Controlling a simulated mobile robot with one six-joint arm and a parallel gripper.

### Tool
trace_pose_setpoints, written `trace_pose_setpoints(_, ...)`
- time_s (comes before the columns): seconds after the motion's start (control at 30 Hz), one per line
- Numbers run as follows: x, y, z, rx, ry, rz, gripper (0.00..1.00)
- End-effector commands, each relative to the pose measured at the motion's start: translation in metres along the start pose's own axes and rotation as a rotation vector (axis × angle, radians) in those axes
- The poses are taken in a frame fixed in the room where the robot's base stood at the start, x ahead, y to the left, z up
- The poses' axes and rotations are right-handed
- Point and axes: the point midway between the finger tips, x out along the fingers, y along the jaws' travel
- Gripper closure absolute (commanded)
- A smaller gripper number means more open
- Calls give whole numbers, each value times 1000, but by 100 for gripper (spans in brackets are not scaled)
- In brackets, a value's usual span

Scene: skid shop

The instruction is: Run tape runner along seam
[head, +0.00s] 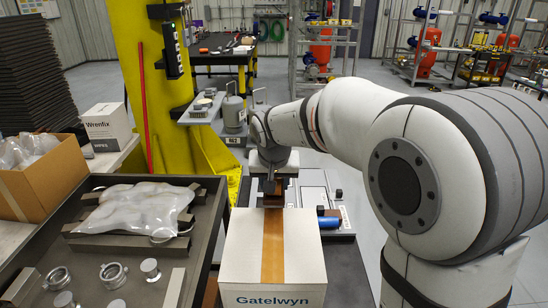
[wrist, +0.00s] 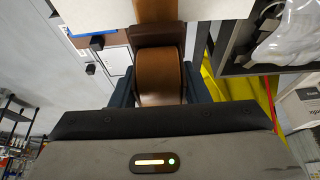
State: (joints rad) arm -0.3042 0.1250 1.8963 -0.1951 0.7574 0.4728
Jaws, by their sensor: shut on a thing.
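A white carton (head: 300,252) marked Gatelwyn stands in front of me in the head view. A brown tape strip (head: 273,250) runs along the middle of its top, from the near edge to the far edge. My gripper (head: 272,188) is at the far edge of the carton, shut on the tape runner (head: 272,201). In the wrist view the runner's brown roll (wrist: 160,78) sits between the two dark blue fingers of my gripper (wrist: 161,92). The carton (wrist: 100,14) and the strip (wrist: 155,10) show at the top there. Whether the runner touches the carton is unclear.
A dark tray table (head: 205,240) with a bagged white item (head: 135,208) and metal fittings stands close on the left. A yellow column (head: 140,60) rises behind. A blue cylinder (head: 329,221) lies right of the carton. Open floor (head: 362,195) shows further right.

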Motion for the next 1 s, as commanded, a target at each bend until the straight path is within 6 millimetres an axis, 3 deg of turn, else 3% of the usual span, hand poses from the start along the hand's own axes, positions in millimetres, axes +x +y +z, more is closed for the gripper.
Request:
trace_pose_setpoints(0.6,-53,-1,-21,-2,0,-1,87)
trace_pose_setpoints(1.0,-55,-1,-22,-3,-1,-1,87)
